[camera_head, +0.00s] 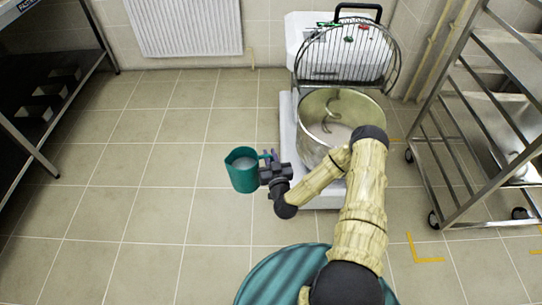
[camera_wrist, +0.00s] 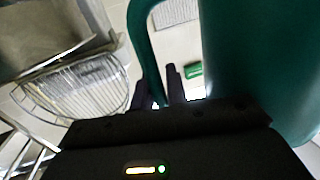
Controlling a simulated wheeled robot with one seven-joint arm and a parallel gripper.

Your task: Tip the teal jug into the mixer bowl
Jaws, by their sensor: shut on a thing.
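The teal jug (camera_head: 242,171) is held upright in the air, left of the mixer, with pale contents showing inside its open top. My gripper (camera_head: 269,167) is shut on the jug's handle, on the jug's right side. In the wrist view the jug's body (camera_wrist: 262,60) fills the right side, and its handle (camera_wrist: 146,50) runs down to my gripper's fingers (camera_wrist: 164,92). The steel mixer bowl (camera_head: 314,142) sits on the mixer to the right of the jug, apart from it. My arm covers the bowl's lower right part.
The mixer's wire guard (camera_head: 346,50) stands above and behind the bowl; it also shows in the wrist view (camera_wrist: 75,95). A steel rack (camera_head: 470,140) on wheels stands at right. A dark shelf table (camera_head: 45,100) is at left. Tiled floor is clear between.

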